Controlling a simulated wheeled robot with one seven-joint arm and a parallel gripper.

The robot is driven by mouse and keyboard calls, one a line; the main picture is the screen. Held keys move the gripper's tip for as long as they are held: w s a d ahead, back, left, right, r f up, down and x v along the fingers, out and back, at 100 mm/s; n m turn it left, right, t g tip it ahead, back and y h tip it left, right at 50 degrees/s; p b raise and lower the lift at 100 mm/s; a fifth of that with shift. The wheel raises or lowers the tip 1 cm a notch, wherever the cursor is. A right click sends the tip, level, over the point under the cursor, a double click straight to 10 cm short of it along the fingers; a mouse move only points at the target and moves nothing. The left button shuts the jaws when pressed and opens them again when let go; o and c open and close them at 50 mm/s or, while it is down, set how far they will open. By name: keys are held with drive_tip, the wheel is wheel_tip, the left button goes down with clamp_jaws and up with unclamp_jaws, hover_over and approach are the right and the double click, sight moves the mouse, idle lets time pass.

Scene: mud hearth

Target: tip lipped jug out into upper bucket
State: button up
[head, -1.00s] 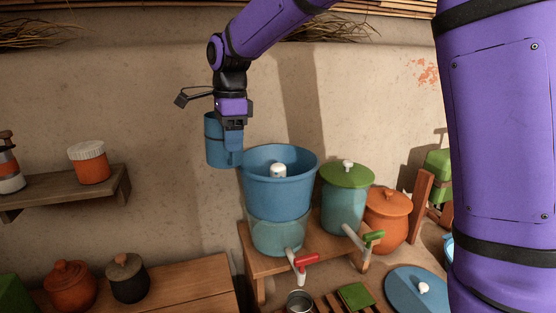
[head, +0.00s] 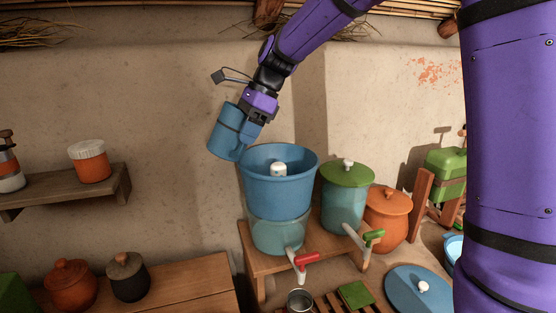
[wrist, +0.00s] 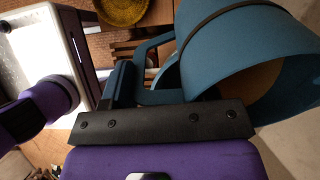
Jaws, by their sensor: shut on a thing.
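The lipped jug (head: 228,132) is blue with a dark band. In the head view it is tilted, its lower end toward the left rim of the upper bucket. My gripper (head: 246,128) is shut on the jug's handle, which also shows in the wrist view (wrist: 150,62). In the wrist view the jug (wrist: 245,50) fills the upper right and a brownish area shows inside its round opening. The upper bucket (head: 278,184) is blue, open-topped, with a white piece inside. It stands on a clear lower bucket (head: 279,235) with a red tap. The jug is above and left of it.
The buckets stand on a wooden bench (head: 258,264). A green-lidded container (head: 345,200) and an orange lidded pot (head: 388,218) are on the right. A blue lid (head: 418,290) lies at the front. A wall shelf (head: 65,190) is at left.

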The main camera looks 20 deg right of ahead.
drive_tip(key=shift+w+d+r+y, duration=0.1)
drive_tip(key=shift+d+r+y, duration=0.35)
drive_tip(key=shift+d+y, duration=0.45)
drive_tip(key=shift+d+f+y+p, duration=0.3)
drive_tip(key=shift+y+p, duration=0.35)
drive_tip(key=shift+y, duration=0.25)
idle(0.5)
drive_tip(key=shift+f+y+p, duration=0.5)
drive_tip(key=shift+f+y, duration=0.4)
drive_tip(key=shift+f, duration=0.25)
idle(0.6)
drive_tip(key=shift+d+f+g+y+p, duration=0.2)
drive_tip(key=shift+f+y+p, duration=0.15)
drive_tip(key=shift+y, duration=0.5)
drive_tip(key=shift+d+f+g+y+p, duration=0.2)
drive_tip(key=shift+f+y+p, duration=0.15)
drive_tip(key=shift+y, duration=0.5)
idle(1.4)
drive_tip(key=shift+w+d+f+y, duration=0.1)
drive_tip(key=shift+d+f+y, duration=0.1)
drive_tip(key=shift+d+y, duration=0.35)
idle(0.3)
